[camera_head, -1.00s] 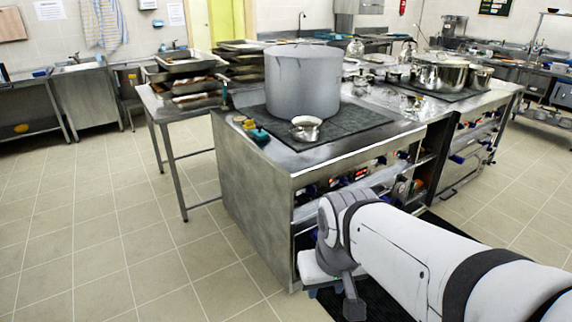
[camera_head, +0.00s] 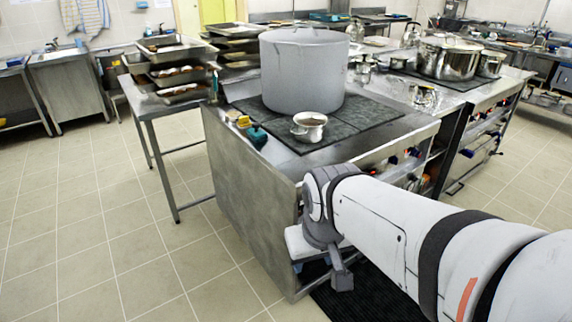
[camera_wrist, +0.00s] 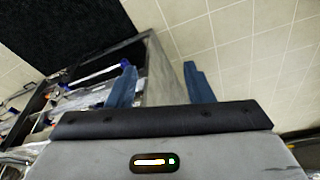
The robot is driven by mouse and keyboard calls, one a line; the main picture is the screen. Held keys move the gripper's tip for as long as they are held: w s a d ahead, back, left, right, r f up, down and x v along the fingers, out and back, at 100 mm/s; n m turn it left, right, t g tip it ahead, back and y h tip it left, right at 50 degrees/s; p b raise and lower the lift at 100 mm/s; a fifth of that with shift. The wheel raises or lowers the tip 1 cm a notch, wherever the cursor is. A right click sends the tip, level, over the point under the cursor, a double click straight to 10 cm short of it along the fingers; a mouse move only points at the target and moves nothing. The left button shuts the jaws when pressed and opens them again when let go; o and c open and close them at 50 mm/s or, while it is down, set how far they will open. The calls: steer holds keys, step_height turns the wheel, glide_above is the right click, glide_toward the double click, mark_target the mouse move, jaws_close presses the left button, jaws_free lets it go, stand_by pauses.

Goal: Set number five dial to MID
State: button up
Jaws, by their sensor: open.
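The stove's front control panel (camera_head: 375,165) runs along the near side of the steel island, with small dials (camera_head: 412,151) on it. My arm hides much of this panel, and I cannot tell which dial is number five or how it is set. In the wrist view, the stove front (camera_wrist: 60,100) shows at the left, tilted, with blurred blue and red parts. My gripper (camera_wrist: 160,82) is open and empty, its two blue fingers apart, pointing past the stove's corner towards the floor. The fingers touch no dial.
A large grey stockpot (camera_head: 302,72) and a small pot (camera_head: 309,127) stand on the stove top. A yellow and a teal item (camera_head: 256,134) lie near its left edge. A dark mat (camera_head: 372,295) lies in front. The tiled floor at left is clear.

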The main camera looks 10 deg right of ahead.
steer(key=shift+o, duration=1)
steer(key=w+d+f+n+t+h+b, duration=0.1)
steer(key=w+d+f+n+t+b, duration=0.1)
steer(key=w, duration=0.7)
steer(key=w+d+f+n+t+h+b, duration=0.1)
steer(key=w+d+f+n+t+b, duration=0.2)
steer(key=w+d+n+b, duration=0.3)
steer(key=w+d+f+b, duration=0.1)
steer(key=w, duration=0.3)
steer(key=shift+d+f, duration=0.2)
steer(key=shift+f, duration=0.05)
steer(key=w+d+f+n+t+b, duration=0.25)
steer(key=w+d+n+b, duration=0.2)
steer(key=w, duration=0.25)
steer(key=w+d+f+n+t+b, duration=0.2)
steer(key=w+d+f+n+b, duration=0.15)
steer(key=w+n, duration=0.3)
steer(key=w+d+f+n+t+y+b, duration=0.1)
steer(key=w+d+f+n+y+b, duration=0.1)
steer(key=f+n+y+b, duration=0.3)
steer(key=w+d+f+n+t+y+b, duration=0.1)
steer(key=w+d+f+n+t+b, duration=0.15)
steer(key=f+n, duration=0.55)
steer(key=w+d+f+n+t+y+b, duration=0.1)
steer(key=w+d+f+n+y+b, duration=0.25)
steer(key=f+n, duration=0.25)
steer(key=a+b+x, duration=0.1)
steer(key=x, duration=0.6)
steer(key=shift+s+a, duration=0.2)
steer(key=shift+s, duration=0.1)
